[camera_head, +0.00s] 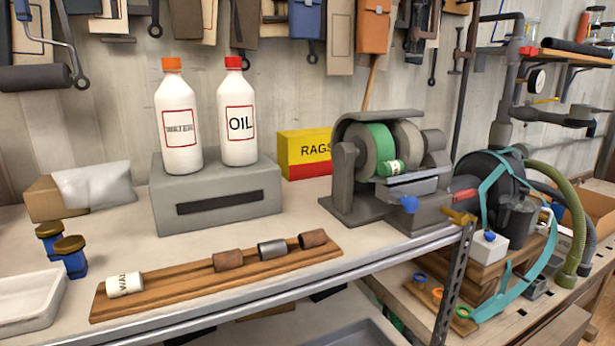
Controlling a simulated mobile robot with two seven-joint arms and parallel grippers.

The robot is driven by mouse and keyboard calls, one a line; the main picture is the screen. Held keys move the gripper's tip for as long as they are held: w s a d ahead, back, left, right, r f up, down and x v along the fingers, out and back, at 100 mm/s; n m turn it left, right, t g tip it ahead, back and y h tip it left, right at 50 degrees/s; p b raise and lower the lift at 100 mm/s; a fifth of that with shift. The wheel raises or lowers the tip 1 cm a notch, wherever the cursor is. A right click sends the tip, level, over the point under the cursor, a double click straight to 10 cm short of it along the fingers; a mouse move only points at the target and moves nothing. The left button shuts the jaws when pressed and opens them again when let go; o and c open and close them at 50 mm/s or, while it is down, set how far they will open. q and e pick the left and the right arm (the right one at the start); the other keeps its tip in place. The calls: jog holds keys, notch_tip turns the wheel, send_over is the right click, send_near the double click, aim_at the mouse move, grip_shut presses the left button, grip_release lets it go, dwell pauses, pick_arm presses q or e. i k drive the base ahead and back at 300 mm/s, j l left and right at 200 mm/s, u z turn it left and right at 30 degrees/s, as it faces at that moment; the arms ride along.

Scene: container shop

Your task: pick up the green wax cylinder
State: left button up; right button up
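A white cylinder (125,284) marked with letters like "WAX" lies at the left end of a wooden board (180,287).
Brown and grey cylinders (271,249) lie on the board. Two bottles, a water bottle (178,125) and an oil bottle (238,122), stand on a grey box (217,190). A yellow-red rags box (305,152) is left of the grinder. A metal post (455,285) rises at the right.

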aim_at(393, 168)
jog(key=k+j, duration=0.1)
jog(key=j, duration=0.35)
jog(key=k+j, duration=0.1)
jog(key=j, duration=0.3)
jog(key=k+j, duration=0.1)
jog(key=j, duration=0.35)
